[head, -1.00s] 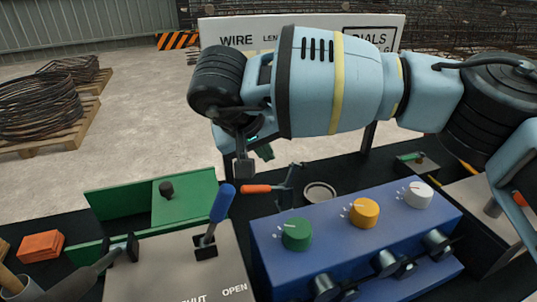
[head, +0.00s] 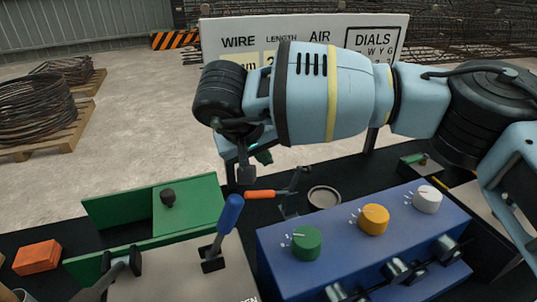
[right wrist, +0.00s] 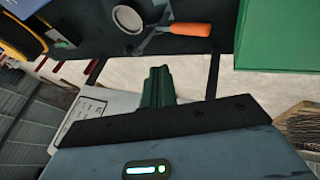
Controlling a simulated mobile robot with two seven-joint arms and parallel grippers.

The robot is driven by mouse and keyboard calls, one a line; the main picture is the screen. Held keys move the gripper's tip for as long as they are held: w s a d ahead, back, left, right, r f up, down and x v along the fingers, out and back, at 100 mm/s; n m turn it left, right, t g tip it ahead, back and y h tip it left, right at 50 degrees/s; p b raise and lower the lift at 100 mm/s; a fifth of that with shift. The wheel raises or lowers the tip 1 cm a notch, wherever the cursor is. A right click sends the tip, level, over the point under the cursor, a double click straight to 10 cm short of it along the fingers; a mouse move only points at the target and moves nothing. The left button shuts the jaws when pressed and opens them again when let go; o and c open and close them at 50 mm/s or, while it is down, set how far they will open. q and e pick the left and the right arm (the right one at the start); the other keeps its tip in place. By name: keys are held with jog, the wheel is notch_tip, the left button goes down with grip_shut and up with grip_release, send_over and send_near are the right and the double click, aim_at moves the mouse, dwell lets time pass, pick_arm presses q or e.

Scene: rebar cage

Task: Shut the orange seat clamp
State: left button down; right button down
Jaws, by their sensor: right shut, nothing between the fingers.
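The seat clamp (head: 290,190) has an orange handle (head: 262,194) that lies low and points left, with a dark metal arm rising to the right. It stands beside a round pale seat (head: 323,196) on the dark bench. In the right wrist view, the orange handle (right wrist: 190,29) and the round seat (right wrist: 128,18) are at the top. My right gripper (head: 263,156) is above and behind the handle, partly hidden by its own wrist. Its green fingers (right wrist: 157,85) are together and empty, apart from the clamp. My left gripper does not show.
A blue box (head: 365,240) with green, orange and white dials stands right of the clamp. A blue-handled lever (head: 229,214) stands front left of it. A green tray (head: 140,212) and an orange block (head: 37,257) lie further left. A sign (head: 225,35) stands behind.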

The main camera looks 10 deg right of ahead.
send_near(294, 176)
notch_tip(294, 176, down, 3)
jog(key=w+a, duration=0.1)
jog(key=a, duration=0.1)
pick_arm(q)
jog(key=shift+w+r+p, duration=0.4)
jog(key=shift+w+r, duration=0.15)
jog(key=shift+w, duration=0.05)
pick_arm(e)
jog(key=d, duration=0.1)
jog(key=w+d+f, duration=0.1)
jog(key=d, duration=0.1)
jog(key=shift+w+d+f, duration=0.25)
jog(key=shift+d+f, duration=0.05)
jog(key=shift+d, duration=0.1)
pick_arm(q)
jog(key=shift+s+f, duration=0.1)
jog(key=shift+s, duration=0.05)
pick_arm(e)
jog(key=shift+d+y, duration=0.3)
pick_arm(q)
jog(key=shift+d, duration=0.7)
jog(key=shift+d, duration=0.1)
